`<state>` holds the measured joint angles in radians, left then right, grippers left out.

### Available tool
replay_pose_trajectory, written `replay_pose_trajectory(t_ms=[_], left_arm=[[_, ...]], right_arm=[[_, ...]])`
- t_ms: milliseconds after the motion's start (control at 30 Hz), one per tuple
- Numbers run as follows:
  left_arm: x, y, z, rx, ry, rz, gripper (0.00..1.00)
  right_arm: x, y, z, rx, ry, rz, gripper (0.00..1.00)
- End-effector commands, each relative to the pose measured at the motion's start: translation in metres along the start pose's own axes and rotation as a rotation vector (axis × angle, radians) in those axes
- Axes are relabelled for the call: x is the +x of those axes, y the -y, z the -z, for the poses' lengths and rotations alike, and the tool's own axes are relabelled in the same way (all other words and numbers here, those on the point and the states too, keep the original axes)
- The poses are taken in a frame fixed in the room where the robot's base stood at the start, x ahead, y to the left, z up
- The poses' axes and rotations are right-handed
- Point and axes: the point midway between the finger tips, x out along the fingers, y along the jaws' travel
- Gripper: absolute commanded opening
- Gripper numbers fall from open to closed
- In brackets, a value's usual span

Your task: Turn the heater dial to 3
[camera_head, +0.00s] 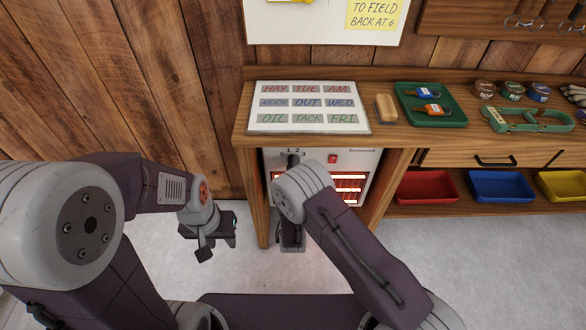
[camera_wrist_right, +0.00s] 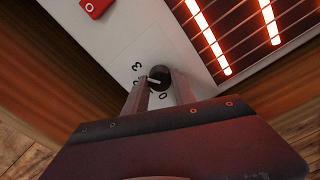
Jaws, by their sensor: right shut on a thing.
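The white heater (camera_head: 365,160) stands under the counter with its bars glowing orange. Its black dial (camera_wrist_right: 160,76) is on the front panel, with printed numbers around it. The 3 and the 0 are readable in the right wrist view. The dial's white pointer line faces a partly hidden number between them, near the 2 position. My right gripper (camera_wrist_right: 161,80) is shut on the dial, one finger at each side. In the head view its wrist hides most of the gripper. My left gripper (camera_head: 217,243) hangs open and empty, left of the heater above the floor.
A red switch (camera_head: 332,158) sits right of the dial. The counter above holds a label board (camera_head: 308,128), a brush (camera_head: 386,108) and a green tray (camera_head: 464,122). Red (camera_head: 427,200), blue (camera_head: 500,201) and yellow bins are on the lower shelf. A wooden post borders the heater's left.

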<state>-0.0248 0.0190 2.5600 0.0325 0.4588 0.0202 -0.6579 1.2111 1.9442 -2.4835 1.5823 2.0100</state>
Motion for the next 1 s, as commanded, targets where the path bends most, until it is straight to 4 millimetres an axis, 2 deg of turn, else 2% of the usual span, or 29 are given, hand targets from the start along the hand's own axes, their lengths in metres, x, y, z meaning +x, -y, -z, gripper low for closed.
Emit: replay_pose_trajectory(t_ms=[300,800,833,900,1000], left_arm=[[0.0028,0.0001,-0.0003,0.0,0.0,0.0,0.36],[0.003,0.0001,-0.0003,0.0,0.0,0.0,0.36],[0.003,0.0001,-0.0003,0.0,0.0,0.0,0.36],[0.003,0.0001,-0.0003,0.0,0.0,0.0,0.36],[0.0029,0.0001,-0.0003,0.0,0.0,0.0,0.36]], right_arm=[[-0.0006,0.0017,-0.0006,0.093,0.001,0.004,0.0],[-0.0007,0.0016,-0.0006,0.107,0.001,0.005,0.0],[-0.0007,0.0017,-0.0006,0.107,0.001,0.005,0.37],[-0.0006,0.0015,-0.0005,0.107,0.001,0.004,0.53],[-0.0004,0.0011,-0.0004,0.107,0.001,0.003,0.53]])
